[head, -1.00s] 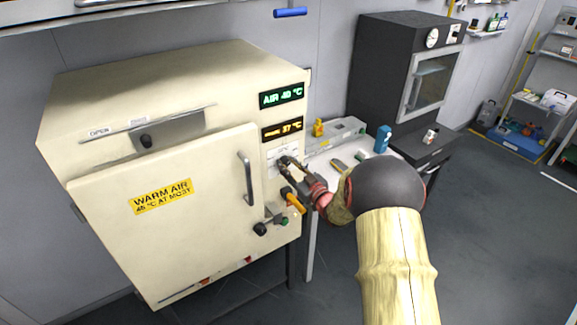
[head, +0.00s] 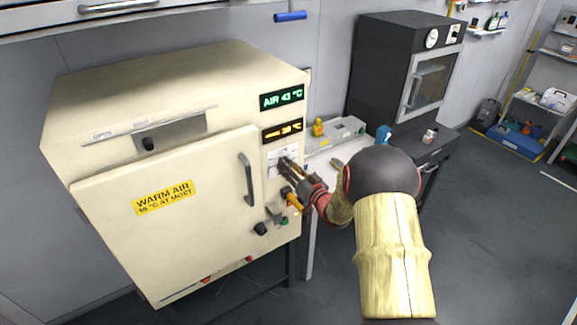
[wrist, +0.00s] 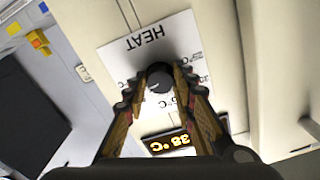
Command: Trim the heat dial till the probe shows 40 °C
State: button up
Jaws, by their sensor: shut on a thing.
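The cream warm-air cabinet (head: 100,130) stands at the left in the head view with its door shut. Its green display (head: 282,97) reads AIR 43 °C. The amber probe display (head: 282,131) below reads about 38 °C; in the wrist view the amber display (wrist: 168,143), upside down, also looks like 38 °C. The dark round heat dial (wrist: 159,80) sits on a white plate marked HEAT (wrist: 148,40). My gripper (wrist: 158,76) is shut on the dial, one finger on each side. In the head view my gripper (head: 284,163) reaches the panel below the displays and mostly hides the dial.
Below the dial are an orange handle (head: 294,202), a black knob (head: 260,229) and a green button (head: 285,222). The door handle (head: 246,178) is just left. A white bench (head: 318,163) and a dark oven (head: 385,65) stand to the right.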

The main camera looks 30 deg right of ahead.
dwell(0.4)
jog(key=o, duration=1.2)
jog(key=shift+c, duration=0.2)
jog(key=s, duration=1.2)
